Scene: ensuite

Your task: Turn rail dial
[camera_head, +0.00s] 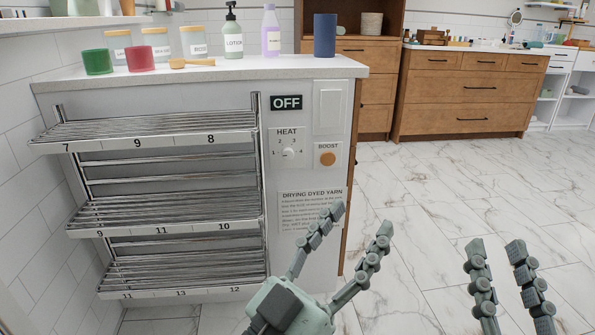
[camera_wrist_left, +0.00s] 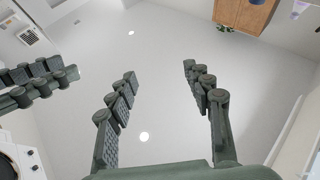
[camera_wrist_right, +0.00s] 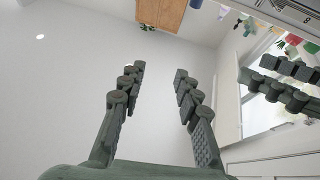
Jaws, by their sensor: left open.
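The rail dial is a white round HEAT knob (camera_head: 289,153) on the white front panel, with numbers around it, below a black sign (camera_head: 286,102) that reads OFF. My left gripper (camera_head: 362,217) is open and empty, in front of and below the panel, apart from the dial. It partly covers the printed DRYING DYED YARN notice (camera_head: 308,200). My right gripper (camera_head: 495,246) is open and empty over the floor at the lower right. The left wrist view shows the left fingers (camera_wrist_left: 158,72) spread with nothing between them. The right wrist view shows the right fingers (camera_wrist_right: 159,70) likewise spread.
An orange BOOST button (camera_head: 327,159) sits right of the dial. Chrome rails (camera_head: 160,205) with numbers stand at left. The counter (camera_head: 200,75) above holds jars, red and green cups, bottles and a blue cylinder. Marble floor (camera_head: 440,190) is clear to the right, with wooden drawers (camera_head: 465,90) behind.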

